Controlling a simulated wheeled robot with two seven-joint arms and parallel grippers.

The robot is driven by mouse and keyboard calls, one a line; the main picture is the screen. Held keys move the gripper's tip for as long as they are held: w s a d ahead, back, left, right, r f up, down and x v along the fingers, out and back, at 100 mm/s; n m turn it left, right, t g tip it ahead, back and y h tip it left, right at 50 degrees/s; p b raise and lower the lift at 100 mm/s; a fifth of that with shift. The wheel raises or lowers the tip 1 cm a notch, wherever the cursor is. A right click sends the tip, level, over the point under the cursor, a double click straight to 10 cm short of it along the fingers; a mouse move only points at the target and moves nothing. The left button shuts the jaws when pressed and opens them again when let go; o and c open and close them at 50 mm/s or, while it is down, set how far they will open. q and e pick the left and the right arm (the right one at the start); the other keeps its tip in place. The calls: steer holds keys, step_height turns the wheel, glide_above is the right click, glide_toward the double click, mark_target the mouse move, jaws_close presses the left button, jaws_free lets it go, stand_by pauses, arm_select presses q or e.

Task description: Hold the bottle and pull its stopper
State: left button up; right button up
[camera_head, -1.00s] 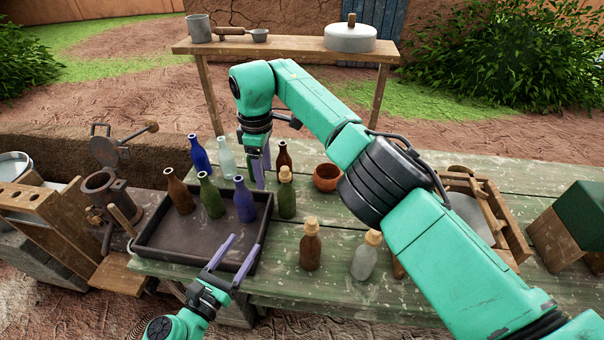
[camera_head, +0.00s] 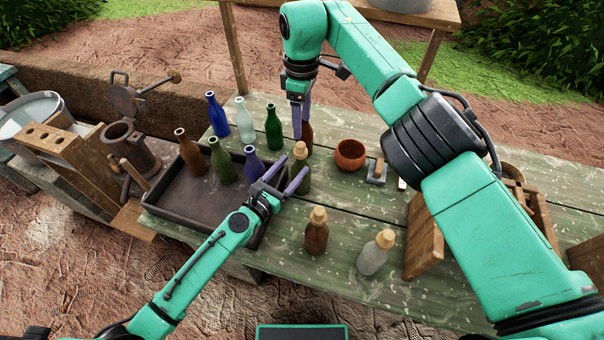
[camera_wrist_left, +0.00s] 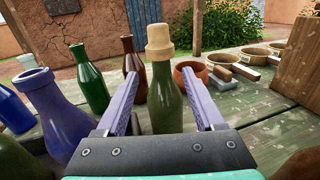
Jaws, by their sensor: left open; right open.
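A green bottle (camera_head: 299,176) with a pale tan stopper (camera_head: 300,150) stands upright on the table at the tray's right edge. In the left wrist view the green bottle (camera_wrist_left: 166,103) and its stopper (camera_wrist_left: 159,38) stand between the fingers. My left gripper (camera_head: 285,178) is open, with its fingers on either side of the bottle, and I see gaps beside it. My right gripper (camera_head: 299,120) points down behind the stoppered bottle, beside a brown bottle (camera_head: 307,136) that it partly hides. Its finger gap is hard to see.
A dark tray (camera_head: 190,208) holds several open bottles at left. Blue, clear and green bottles stand behind it. A stoppered brown bottle (camera_head: 316,236) and a stoppered clear bottle (camera_head: 373,256) stand in front. A clay bowl (camera_head: 350,154) is to the right.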

mark_target(298, 160)
arm_select(q)
steer(key=x, duration=0.3)
steer(key=shift+w+d+r, duration=0.25)
steer(key=shift+d+r, duration=0.05)
steer(key=shift+r, duration=0.05)
steer(key=shift+w+d+f, duration=0.2)
steer(key=shift+w+d, duration=0.15)
steer(key=shift+w, duration=0.2)
steer(key=shift+s+a+r, duration=0.1)
steer(key=shift+s, duration=0.05)
steer(key=c, duration=0.9)
jaws_close()
